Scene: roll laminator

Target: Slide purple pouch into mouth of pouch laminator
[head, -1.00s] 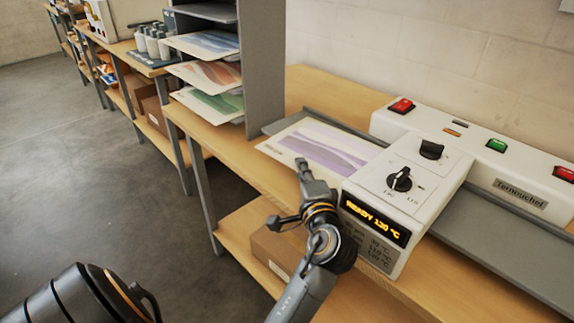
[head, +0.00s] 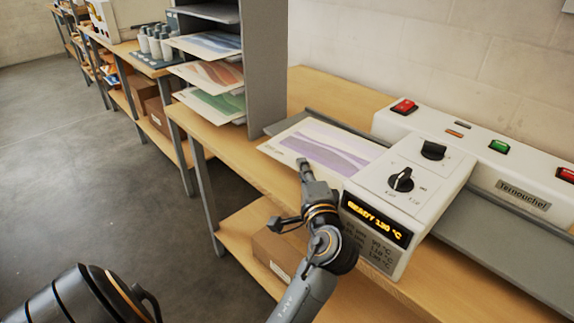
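The purple pouch (head: 322,147), a pale sheet with purple wavy bands, lies flat on the laminator's grey feed tray (head: 287,124), left of the machine. Its right end meets the left side of the white pouch laminator (head: 420,176); I cannot tell whether its edge is inside the mouth, which is hidden. The laminator's display reads READY 130 °C. My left gripper (head: 288,193) is at the front edge of the bench, in front of the pouch. Its fingers are spread and nothing shows between them. One fingertip is close to the pouch's near edge; contact is unclear. My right gripper is out of view.
A grey shelf rack (head: 264,66) with several printed sheets stands left of the tray. Red and green buttons sit on the laminator's back housing. A grey exit tray (head: 488,250) extends right. A cardboard box (head: 272,250) sits on the lower shelf.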

